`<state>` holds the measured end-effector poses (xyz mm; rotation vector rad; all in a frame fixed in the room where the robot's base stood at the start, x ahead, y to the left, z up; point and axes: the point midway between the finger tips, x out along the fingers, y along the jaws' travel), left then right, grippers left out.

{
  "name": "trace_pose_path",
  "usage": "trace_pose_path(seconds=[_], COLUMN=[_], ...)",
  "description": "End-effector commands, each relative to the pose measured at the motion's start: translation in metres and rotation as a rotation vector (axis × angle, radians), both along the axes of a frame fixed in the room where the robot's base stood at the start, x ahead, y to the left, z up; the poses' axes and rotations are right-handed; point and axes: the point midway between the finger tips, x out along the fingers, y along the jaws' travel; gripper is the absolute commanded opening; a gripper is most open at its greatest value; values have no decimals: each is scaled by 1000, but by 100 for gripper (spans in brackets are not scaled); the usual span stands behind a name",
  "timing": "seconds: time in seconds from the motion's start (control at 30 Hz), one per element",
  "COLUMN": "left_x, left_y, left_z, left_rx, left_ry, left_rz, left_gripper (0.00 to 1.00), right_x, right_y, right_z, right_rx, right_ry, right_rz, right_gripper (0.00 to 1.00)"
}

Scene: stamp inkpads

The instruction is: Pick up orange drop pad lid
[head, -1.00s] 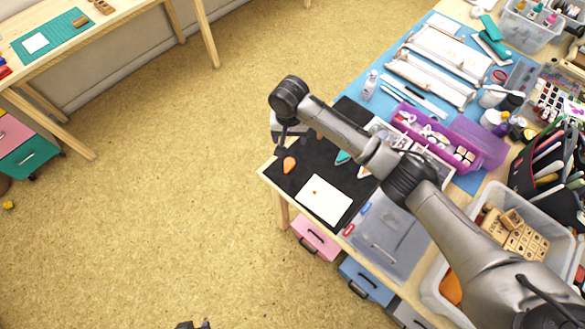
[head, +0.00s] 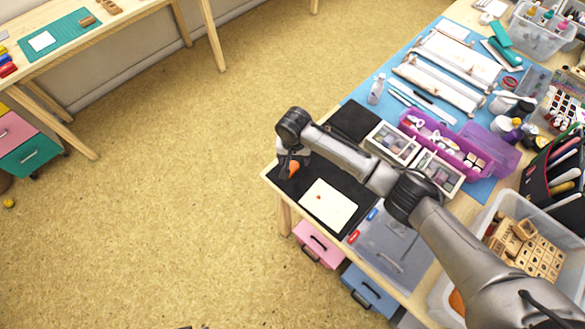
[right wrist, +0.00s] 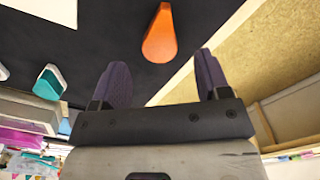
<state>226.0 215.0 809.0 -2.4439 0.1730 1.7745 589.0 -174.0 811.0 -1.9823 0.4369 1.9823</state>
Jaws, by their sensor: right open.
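The orange drop pad (head: 293,169) lies on the black mat (head: 312,177) near the table's left corner, partly hidden by my right gripper. In the right wrist view the orange drop pad (right wrist: 160,36) lies ahead of the fingers, its wide rounded end towards them. My right gripper (right wrist: 163,76) is open and empty, one finger on each side of the pad's line, with the pad apart from and beyond the tips. I cannot make out a seam between lid and base. Only a dark sliver at the bottom edge of the head view may be my left gripper.
A white card (head: 328,205) lies on the mat near the orange pad. A teal drop pad (right wrist: 49,82) lies to the left in the right wrist view. Palette boxes (head: 392,143) and a purple tray (head: 450,148) stand farther right. The table edge is close by; beyond it is open floor.

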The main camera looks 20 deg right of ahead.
Motion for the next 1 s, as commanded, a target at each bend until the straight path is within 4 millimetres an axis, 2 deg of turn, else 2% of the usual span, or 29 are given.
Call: trace_pose_path(seconds=[0.03,0.2,0.47,1.0], left_x=[0,0,0,-1], left_y=[0,0,2,3], left_z=[-6,-12,-12,-12], left_rx=[0,0,8,11], left_ry=[0,0,1,1], left_rz=[0,-1,-6,-8], left_gripper=[43,43,43,43], right_x=[-1,-1,-1,-1], right_y=[0,0,0,0], right_z=[-11,-29,-30,-30], right_rx=[0,0,0,0], right_ry=[1,0,-1,-1], right_rz=[0,-1,0,0], right_gripper=[69,69,68,17])
